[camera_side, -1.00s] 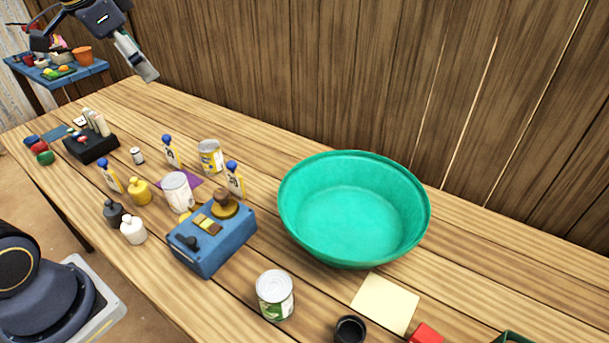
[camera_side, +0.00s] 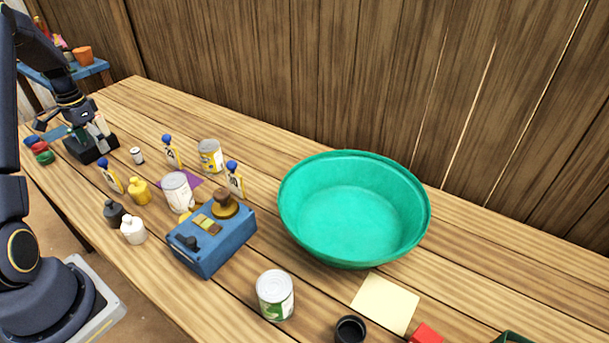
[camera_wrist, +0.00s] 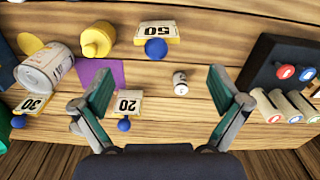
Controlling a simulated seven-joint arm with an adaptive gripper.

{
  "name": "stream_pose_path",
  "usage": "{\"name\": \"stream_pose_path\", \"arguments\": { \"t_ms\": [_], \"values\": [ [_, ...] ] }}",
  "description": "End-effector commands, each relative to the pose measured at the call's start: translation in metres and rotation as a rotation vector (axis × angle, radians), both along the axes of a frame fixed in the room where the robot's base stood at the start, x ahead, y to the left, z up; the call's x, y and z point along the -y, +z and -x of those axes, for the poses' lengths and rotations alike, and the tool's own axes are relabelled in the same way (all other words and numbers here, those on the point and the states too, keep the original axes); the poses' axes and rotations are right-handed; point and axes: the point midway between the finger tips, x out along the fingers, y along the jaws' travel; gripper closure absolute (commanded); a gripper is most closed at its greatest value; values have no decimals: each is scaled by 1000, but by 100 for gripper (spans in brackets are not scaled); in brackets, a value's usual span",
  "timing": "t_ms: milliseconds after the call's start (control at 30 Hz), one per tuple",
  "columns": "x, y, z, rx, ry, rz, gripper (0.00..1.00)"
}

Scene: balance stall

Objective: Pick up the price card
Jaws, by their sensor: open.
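Three small numbered cards with blue knobs stand on the table; the task does not say which is the price card. In the wrist view the card marked 50 (camera_wrist: 158,33) is at the top, the card marked 20 (camera_wrist: 128,105) at lower middle, and the card marked 30 (camera_wrist: 32,105) at lower left. In the side view they appear at left centre (camera_side: 112,178), further back (camera_side: 172,152) and by the blue box (camera_side: 235,182). My gripper (camera_wrist: 160,90) is open and empty above the table; in the side view (camera_side: 90,138) it overlaps the black holder.
Cans, coloured weights, a blue box (camera_side: 212,250) and a green basin (camera_side: 355,205) crowd the middle. A cream sheet (camera_side: 385,303) lies front right.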

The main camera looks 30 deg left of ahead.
Motion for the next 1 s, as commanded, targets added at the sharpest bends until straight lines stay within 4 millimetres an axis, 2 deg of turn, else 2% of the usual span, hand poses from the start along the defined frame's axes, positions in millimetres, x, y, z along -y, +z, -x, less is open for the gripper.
{"name": "stream_pose_path", "arguments": {
  "t_ms": [33,133,433,700,1000],
  "values": [
    [1,-13,0,-3,0,4,2],
    [1,-32,0,-2,0,2,2],
    [2,-59,1,0,-1,1,2],
    [5,-98,3,-1,-1,1,2],
    [5,-102,2,1,-1,-2,3]
  ]
}}
